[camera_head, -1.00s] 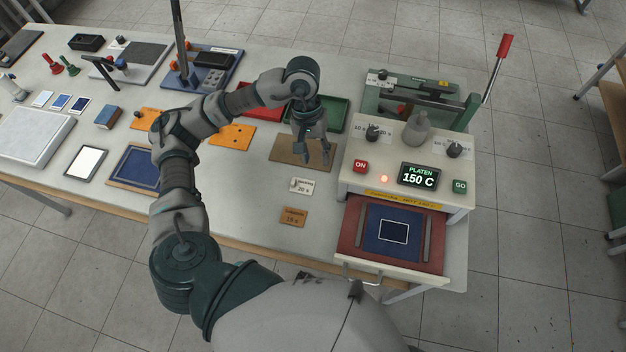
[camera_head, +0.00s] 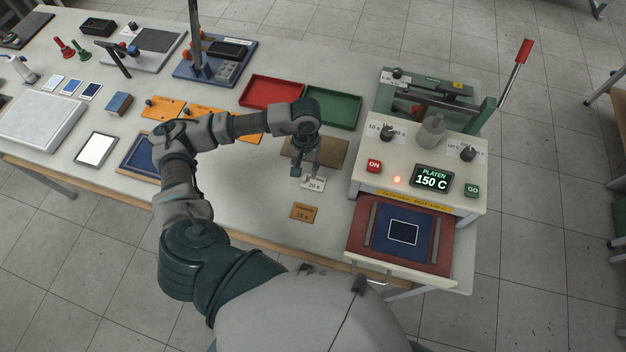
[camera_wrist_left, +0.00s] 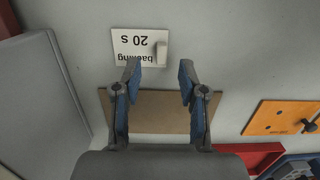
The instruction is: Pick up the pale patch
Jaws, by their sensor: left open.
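A small pale patch (camera_head: 316,184), printed "backing 20 s", lies flat on the bench in front of a brown board (camera_head: 332,150). In the left wrist view the pale patch (camera_wrist_left: 132,45) carries a small pale upright tab near one edge. My left gripper (camera_head: 304,173) points down over the board's front edge and the patch, hiding part of the patch in the head view. In the left wrist view my left gripper (camera_wrist_left: 159,76) is open and empty, its fingertips close to the tab's side of the patch. The height gap is hard to tell. My right gripper is not in view.
A tan patch (camera_head: 304,213) lies just in front. The heat press (camera_head: 400,176) with its pulled-out drawer (camera_head: 440,278) stands to the right. Red (camera_head: 270,91) and green (camera_head: 335,108) trays and orange plates (camera_head: 165,108) lie behind and left.

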